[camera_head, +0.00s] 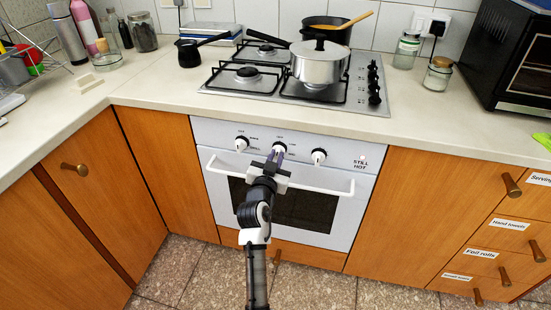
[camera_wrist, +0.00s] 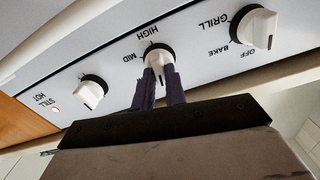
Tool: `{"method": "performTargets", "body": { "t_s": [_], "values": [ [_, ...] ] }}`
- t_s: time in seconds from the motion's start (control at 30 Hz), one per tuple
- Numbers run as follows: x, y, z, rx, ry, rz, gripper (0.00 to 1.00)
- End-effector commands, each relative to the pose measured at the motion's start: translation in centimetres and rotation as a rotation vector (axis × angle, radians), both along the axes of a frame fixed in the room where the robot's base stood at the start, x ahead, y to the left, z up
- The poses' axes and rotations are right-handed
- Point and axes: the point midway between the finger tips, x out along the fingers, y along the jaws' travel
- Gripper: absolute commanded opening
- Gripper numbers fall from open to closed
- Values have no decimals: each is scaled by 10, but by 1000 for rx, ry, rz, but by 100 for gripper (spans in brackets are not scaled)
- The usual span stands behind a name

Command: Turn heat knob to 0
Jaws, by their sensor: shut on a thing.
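The oven's control panel (camera_head: 220,132) has three white knobs with black bases. The middle knob (camera_wrist: 157,55) has the labels MID and HIGH beside it in the wrist view, which shows the panel upside down. My gripper (camera_head: 275,157) reaches the panel from the front, and its two dark fingers (camera_wrist: 158,88) are closed on the sides of this middle knob. The fingers hide part of the knob in the head view. The knob's pointer and a 0 mark cannot be made out.
The left knob (camera_head: 241,143) and right knob (camera_head: 318,156) sit close on either side. The white oven handle (camera_head: 325,189) runs below my gripper. A steel pot (camera_head: 318,66) stands on the gas hob (camera_head: 212,86) above. A STILL HOT label (camera_head: 360,163) is at the panel's right.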

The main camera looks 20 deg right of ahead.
Motion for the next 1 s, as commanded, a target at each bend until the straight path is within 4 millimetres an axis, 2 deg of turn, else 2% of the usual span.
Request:
{"method": "performTargets", "body": {
  "t_s": [0.4, 0.7, 0.73, 0.87, 1.0],
  "values": [
    [0, 1, 0, -150, 101, -1, 0],
    [0, 0, 0, -159, 108, -1, 0],
    [0, 0, 0, -159, 108, -1, 17],
    [0, 1, 0, -158, 107, -1, 34],
    [0, 1, 0, -158, 107, -1, 35]
  ]
}}
